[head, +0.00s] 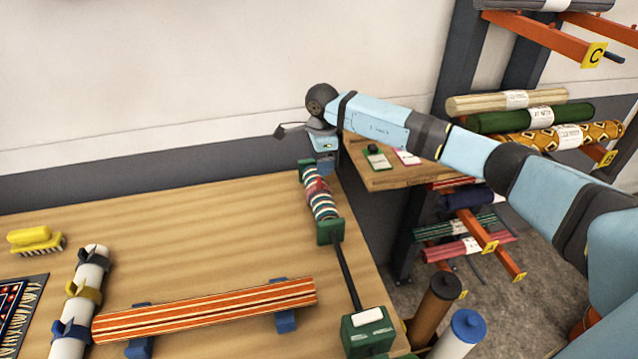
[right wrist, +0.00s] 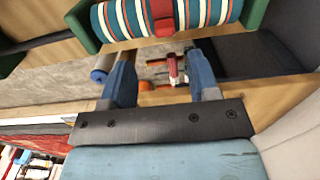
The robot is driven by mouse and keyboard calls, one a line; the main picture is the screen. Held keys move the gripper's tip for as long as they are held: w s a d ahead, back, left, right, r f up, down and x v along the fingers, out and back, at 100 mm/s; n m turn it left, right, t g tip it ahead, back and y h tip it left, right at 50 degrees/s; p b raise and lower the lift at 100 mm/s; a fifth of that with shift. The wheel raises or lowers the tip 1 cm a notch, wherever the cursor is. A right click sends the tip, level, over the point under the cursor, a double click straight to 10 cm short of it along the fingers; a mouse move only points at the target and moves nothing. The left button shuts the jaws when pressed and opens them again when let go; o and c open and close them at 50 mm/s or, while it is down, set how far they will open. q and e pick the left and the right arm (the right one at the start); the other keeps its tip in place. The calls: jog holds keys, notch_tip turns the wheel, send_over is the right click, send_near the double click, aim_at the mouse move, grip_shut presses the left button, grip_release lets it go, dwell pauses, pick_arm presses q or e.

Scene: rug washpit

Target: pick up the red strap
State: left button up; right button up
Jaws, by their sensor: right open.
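My right gripper (head: 324,164) is above the far end of the cradle. My left gripper is out of view.
An orange striped strip (head: 205,310) rests on blue blocks. A black bar leads to a green block (head: 370,335) at front. A rug rack (head: 545,118) stands right. The table's middle is clear.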

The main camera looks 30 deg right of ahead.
aim_at(319, 179)
jog(key=shift+w+f, duration=0.15)
jog(key=shift+f, duration=0.8)
jog(key=shift+w+a+f+p, duration=0.15)
jog(key=shift+f+p, duration=0.2)
jog(key=shift+f, duration=1)
jog(key=shift+w+a+f+p, duration=0.1)
jog(key=shift+f+p, duration=0.2)
jog(key=shift+f, duration=1)
jog(key=c, duration=0.9)
